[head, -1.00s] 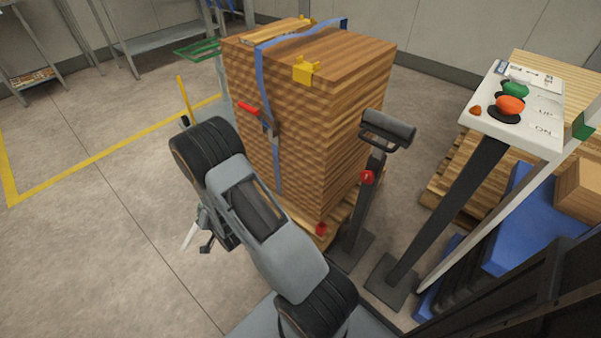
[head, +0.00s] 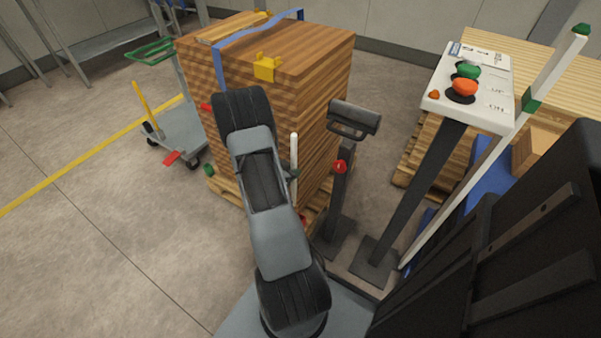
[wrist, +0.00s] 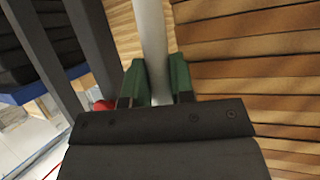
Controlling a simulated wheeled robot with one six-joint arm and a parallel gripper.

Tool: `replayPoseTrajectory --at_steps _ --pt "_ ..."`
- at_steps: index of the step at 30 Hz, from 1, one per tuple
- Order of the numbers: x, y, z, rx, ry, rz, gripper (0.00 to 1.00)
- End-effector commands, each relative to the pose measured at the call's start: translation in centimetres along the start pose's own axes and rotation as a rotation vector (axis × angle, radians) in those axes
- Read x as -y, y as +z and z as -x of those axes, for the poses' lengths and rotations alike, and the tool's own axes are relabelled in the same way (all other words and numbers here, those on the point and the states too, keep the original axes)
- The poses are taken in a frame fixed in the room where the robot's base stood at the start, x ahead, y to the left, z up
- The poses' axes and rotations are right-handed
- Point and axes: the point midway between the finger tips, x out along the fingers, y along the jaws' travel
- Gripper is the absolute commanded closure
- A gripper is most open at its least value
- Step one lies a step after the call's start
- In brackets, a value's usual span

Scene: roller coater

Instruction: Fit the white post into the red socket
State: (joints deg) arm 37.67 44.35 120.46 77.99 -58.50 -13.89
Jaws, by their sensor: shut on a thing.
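The white post (head: 294,152) stands close to upright in front of the right part of the strapped wood stack; its lower end is hidden behind my arm. It also shows in the wrist view (wrist: 152,45), running up between the green fingers. My gripper (head: 292,174) is shut on the post and is mostly hidden by my arm in the head view; the wrist view shows its fingers (wrist: 157,88) on both sides. A small red piece (head: 303,220), seemingly the red socket, is at the pallet's near corner, partly hidden by my arm. The post is apart from it.
The wood stack (head: 310,75) fills the middle. A black roller stand (head: 355,117) with a red knob (head: 340,167) is just right of the post. A control pedestal (head: 462,90) and white pole (head: 470,180) stand farther right.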

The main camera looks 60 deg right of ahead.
Motion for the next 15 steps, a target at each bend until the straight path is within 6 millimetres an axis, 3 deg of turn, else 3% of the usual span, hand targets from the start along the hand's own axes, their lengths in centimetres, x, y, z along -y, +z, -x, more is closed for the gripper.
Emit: replayPoseTrajectory --at_steps 6,15 --pt "-2.1 -0.6 -1.3 0.000 0.112 -0.014 1.00" --pt "-2.4 -0.7 -1.5 0.001 0.129 -0.017 1.00"
